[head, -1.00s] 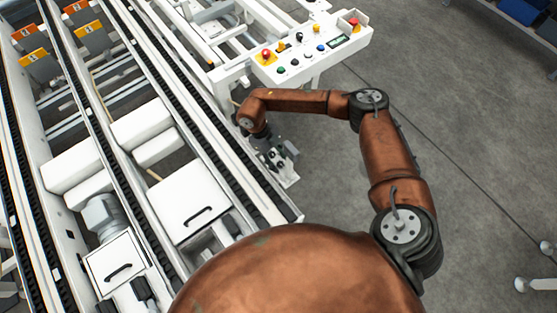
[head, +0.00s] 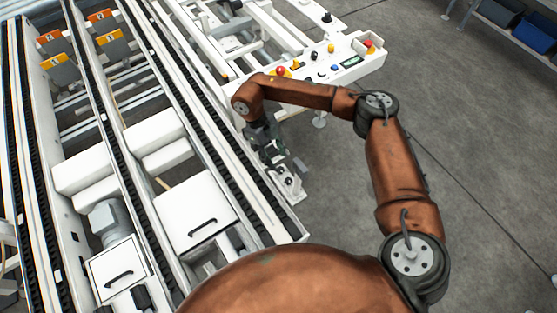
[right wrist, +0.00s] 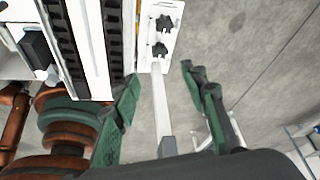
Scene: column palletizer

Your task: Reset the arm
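My right arm is copper-brown and bends over the side of the white conveyor frame in the head view. Its gripper (head: 277,160) points down beside the conveyor's outer rail, near a small white bracket with dark knobs. In the right wrist view the two green-grey fingers of this gripper (right wrist: 163,95) stand apart with nothing between them touching either finger. A white bar of the frame shows in the background between them. My left gripper is in neither view.
The white conveyor (head: 200,130) with black chain rails fills the left. A control panel (head: 335,58) with coloured buttons and a red stop knob stands just beyond my right forearm. Grey floor (head: 480,150) is clear on the right. Blue bins (head: 530,30) sit on a far rack.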

